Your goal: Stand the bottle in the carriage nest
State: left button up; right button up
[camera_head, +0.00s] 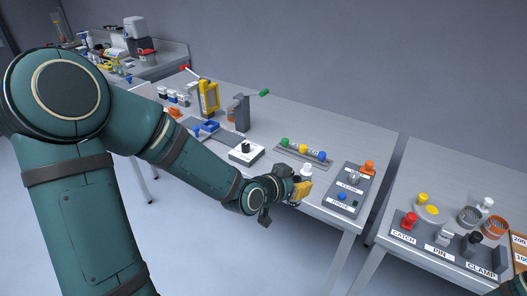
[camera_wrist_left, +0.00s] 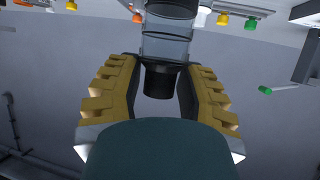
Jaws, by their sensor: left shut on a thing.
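My left gripper (camera_head: 302,189) is at the front edge of the middle table. It also shows in the left wrist view (camera_wrist_left: 158,88), with its yellow ridged fingers on either side of a clear bottle (camera_wrist_left: 166,48) with dark parts. The gripper is shut on this bottle. In the head view the bottle is mostly hidden by the gripper. I cannot pick out the carriage nest with certainty. My right gripper does not show; only a dark piece of an arm shows at the lower right corner of the head view.
A grey panel (camera_head: 349,187) with labels, a blue button and an orange knob is right of the gripper. A rack with green, yellow and blue knobs (camera_head: 302,152) lies behind. A white box (camera_head: 246,153) is to the left. The right table holds a labelled block (camera_head: 440,249) and cups.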

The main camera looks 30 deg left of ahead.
aim_at(205, 128)
jog(key=j+z, duration=0.15)
jog(key=j, duration=0.6)
jog(key=j+z, duration=0.15)
jog(key=j, duration=0.6)
jog(key=j+z, duration=0.15)
jog(key=j, duration=0.65)
jog(key=k+j+z, duration=0.15)
jog(key=j, duration=0.55)
jog(key=i, duration=0.45)
